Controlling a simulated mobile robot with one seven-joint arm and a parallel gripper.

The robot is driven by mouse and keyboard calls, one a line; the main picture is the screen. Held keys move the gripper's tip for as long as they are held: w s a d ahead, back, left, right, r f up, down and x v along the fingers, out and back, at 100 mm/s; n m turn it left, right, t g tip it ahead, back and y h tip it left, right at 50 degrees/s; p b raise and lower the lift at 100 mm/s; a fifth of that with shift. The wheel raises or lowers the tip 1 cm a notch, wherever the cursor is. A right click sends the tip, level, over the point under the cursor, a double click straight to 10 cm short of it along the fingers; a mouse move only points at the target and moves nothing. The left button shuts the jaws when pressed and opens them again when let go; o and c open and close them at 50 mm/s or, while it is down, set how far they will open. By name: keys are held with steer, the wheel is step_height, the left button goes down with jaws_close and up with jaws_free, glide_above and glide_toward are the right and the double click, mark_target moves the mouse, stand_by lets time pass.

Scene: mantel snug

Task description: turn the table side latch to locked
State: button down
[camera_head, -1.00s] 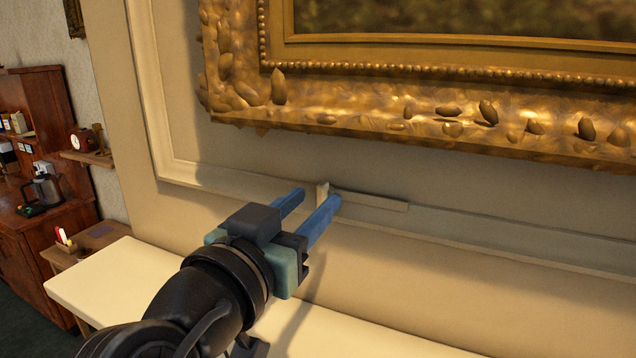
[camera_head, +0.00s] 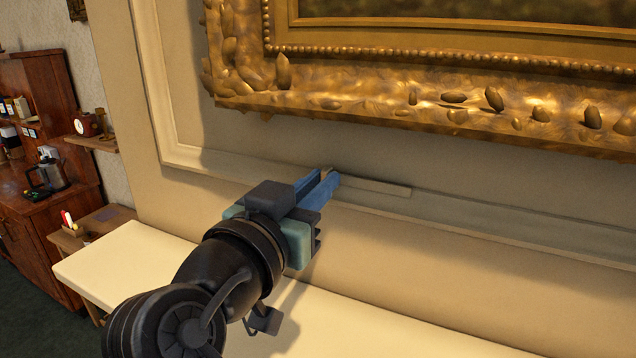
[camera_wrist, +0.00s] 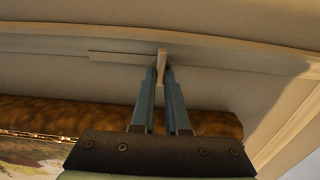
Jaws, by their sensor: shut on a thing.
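The table side latch shows as a small pale upright tab (camera_wrist: 162,57) beside a thin pale bar on the wall panel's lower moulding. The bar (camera_head: 375,187) runs to the right of the tab in the head view. In the wrist view the bar (camera_wrist: 118,58) runs to the left. My gripper (camera_head: 327,177) is shut on the tab, with a blue finger on each side. The wrist view shows the fingertips (camera_wrist: 161,72) pinching it. In the head view the fingers mostly hide the tab. I see no mark telling locked from unlocked.
A large ornate gold picture frame (camera_head: 400,95) hangs just above the moulding. A cream shelf (camera_head: 130,270) lies below my arm. A wooden cabinet (camera_head: 35,100) and a small side table (camera_head: 90,228) with items stand at the left.

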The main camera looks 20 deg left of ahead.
steer(key=shift+a+f+n+p, duration=0.15)
steer(key=shift+a+n+p, duration=0.05)
steer(key=shift+n, duration=2.75)
steer(key=shift+a+f+n+p, duration=0.15)
steer(key=shift+f+n+p, duration=0.1)
steer(key=shift+n, duration=2.75)
steer(key=shift+a+f+n+p, duration=0.1)
steer(key=shift+a+n+p, duration=0.1)
steer(key=shift+n, duration=2.75)
steer(key=c, duration=0.9)
jaws_free()
steer(key=s+b, duration=0.1)
steer(key=s, duration=0.3)
steer(key=s+b, duration=0.1)
steer(key=s, duration=0.3)
steer(key=s+b, duration=0.2)
steer(key=s, duration=0.3)
steer(key=shift+a, duration=0.25)
